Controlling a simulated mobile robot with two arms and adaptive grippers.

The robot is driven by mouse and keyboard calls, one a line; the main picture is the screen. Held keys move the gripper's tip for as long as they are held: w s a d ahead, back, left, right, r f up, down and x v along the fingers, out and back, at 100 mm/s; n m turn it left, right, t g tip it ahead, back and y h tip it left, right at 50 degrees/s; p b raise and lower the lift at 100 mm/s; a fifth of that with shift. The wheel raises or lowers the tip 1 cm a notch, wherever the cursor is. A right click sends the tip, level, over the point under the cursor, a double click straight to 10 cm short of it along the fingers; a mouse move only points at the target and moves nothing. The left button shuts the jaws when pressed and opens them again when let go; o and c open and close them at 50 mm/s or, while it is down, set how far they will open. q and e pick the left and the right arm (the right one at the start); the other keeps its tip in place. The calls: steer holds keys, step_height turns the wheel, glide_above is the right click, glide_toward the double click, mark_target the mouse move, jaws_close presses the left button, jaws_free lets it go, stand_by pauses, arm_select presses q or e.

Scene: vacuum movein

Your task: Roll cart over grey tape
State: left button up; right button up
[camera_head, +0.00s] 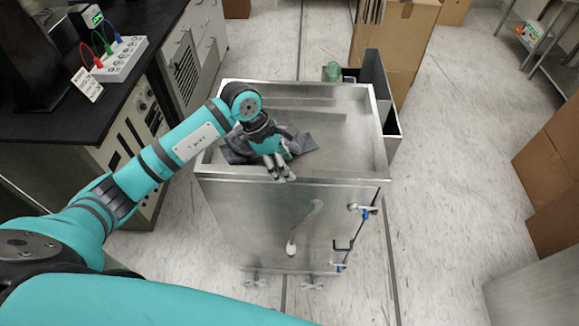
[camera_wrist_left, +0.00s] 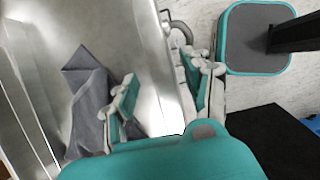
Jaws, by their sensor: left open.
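A stainless steel cart (camera_head: 330,215) with a raised rim and small casters stands upright in the middle of the head view. My left gripper (camera_head: 279,167) is at its near rim, left of centre. In the left wrist view the open gripper (camera_wrist_left: 160,95) has one finger on each side of the cart's rim (camera_wrist_left: 157,60), with a visible gap. It holds nothing. Contact with the rim is unclear. Thin dark lines (camera_head: 392,262) run along the floor beside and under the cart; I cannot tell whether they are the grey tape. My right gripper is out of view.
A dark grey cloth (camera_head: 303,144) lies on the cart top near the gripper. A black-topped bench (camera_head: 115,75) stands close on the left. Cardboard boxes (camera_head: 400,45) and a dark open bin (camera_head: 392,125) stand behind right. More boxes (camera_head: 548,175) are far right. Floor between is clear.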

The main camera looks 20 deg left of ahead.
arm_select(q)
steer(key=shift+x, duration=1.75)
jaws_close()
